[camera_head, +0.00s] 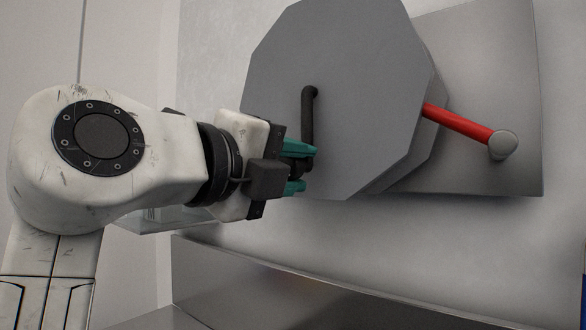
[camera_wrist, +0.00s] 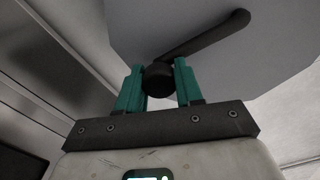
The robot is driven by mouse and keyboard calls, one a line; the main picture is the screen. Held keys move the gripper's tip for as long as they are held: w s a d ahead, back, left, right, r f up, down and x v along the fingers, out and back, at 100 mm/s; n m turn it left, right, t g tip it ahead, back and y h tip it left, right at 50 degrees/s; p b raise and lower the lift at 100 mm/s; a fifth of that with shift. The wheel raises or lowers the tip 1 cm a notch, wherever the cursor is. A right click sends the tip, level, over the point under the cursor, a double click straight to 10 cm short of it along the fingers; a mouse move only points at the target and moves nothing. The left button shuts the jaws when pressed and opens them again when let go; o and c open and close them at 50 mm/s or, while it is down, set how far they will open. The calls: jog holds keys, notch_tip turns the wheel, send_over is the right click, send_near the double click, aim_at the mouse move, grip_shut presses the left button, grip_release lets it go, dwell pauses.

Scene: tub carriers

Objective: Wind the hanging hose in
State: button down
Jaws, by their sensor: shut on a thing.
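The hose reel (camera_head: 365,85) is a grey, many-sided drum on a wall plate. A black crank (camera_head: 308,110) is on its front face, with its arm hanging down from the pivot. My gripper (camera_head: 298,168) has teal fingers and is shut on the crank's knob at the lower end. In the wrist view my gripper (camera_wrist: 160,82) has one finger on each side of the round black knob (camera_wrist: 157,78). The crank arm (camera_wrist: 205,38) runs up and right from it. A red bar (camera_head: 457,123) with a grey round end sticks out right of the drum. No hanging hose is visible.
The grey mounting plate (camera_head: 490,60) is behind the drum on a pale wall. A metal ledge (camera_head: 290,290) runs along below. A clear box-like thing (camera_head: 165,222) is partly hidden behind my arm. Free space lies below the drum.

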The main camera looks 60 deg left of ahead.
jog(key=shift+a+f, duration=0.1)
jog(key=shift+f, duration=0.15)
jog(key=c, duration=0.8)
grip_release()
jog(key=shift+r, duration=0.15)
jog(key=shift+o, duration=0.2)
jog(key=v, duration=1.1)
jog(key=shift+b, duration=0.35)
